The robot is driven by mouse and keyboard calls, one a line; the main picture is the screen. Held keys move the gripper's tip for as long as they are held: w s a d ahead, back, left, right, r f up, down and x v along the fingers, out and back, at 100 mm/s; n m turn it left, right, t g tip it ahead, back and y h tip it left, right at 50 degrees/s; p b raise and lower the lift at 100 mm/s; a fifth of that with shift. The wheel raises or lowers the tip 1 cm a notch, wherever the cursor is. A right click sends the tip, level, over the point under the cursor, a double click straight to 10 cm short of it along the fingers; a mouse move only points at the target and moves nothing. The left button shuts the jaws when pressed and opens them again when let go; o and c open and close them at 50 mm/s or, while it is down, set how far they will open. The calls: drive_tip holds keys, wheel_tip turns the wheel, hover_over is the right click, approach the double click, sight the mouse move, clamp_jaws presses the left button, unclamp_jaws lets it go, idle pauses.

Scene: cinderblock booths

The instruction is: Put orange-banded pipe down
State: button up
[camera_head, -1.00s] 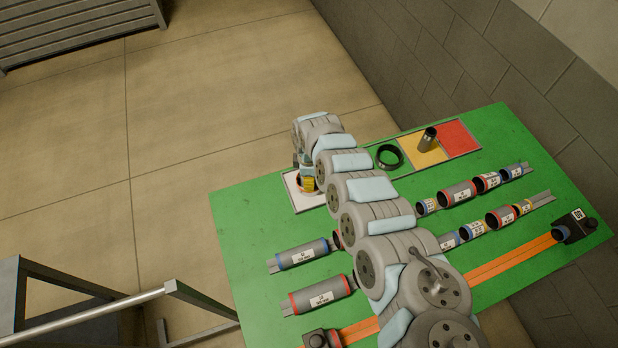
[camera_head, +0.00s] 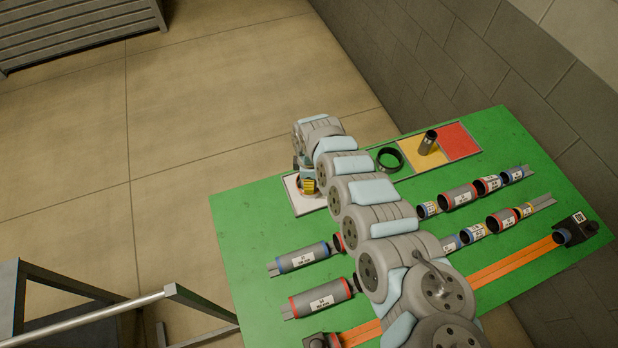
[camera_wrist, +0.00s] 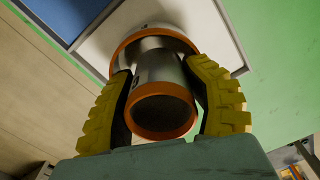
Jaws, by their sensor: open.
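The orange-banded pipe (camera_wrist: 163,75) is a grey metal piece with a wide orange-rimmed part and a narrower orange-rimmed end facing the wrist camera. In the wrist view it stands between the yellow fingers of my gripper (camera_wrist: 165,68). The fingers are open around it; whether either pad touches it is hard to tell. Its far end is over a white panel (camera_wrist: 219,36), and contact there is hidden. In the head view my gripper (camera_head: 308,187) is low over the same white panel (camera_head: 294,200) at the table's far-left edge, and my arm partly hides the pipe.
Banded pipes (camera_head: 304,257) lie in rows on both sides of my arm. A block wall stands behind, right.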

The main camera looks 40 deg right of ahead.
drive_tip(key=shift+s+a+r, duration=0.15)
drive_tip(key=shift+s+r, duration=0.1)
drive_tip(key=shift+s, duration=0.05)
wheel_tip(320, 180, up, 11)
drive_tip(key=shift+r, duration=0.15)
idle(0.3)
drive_tip(key=shift+w, duration=0.15)
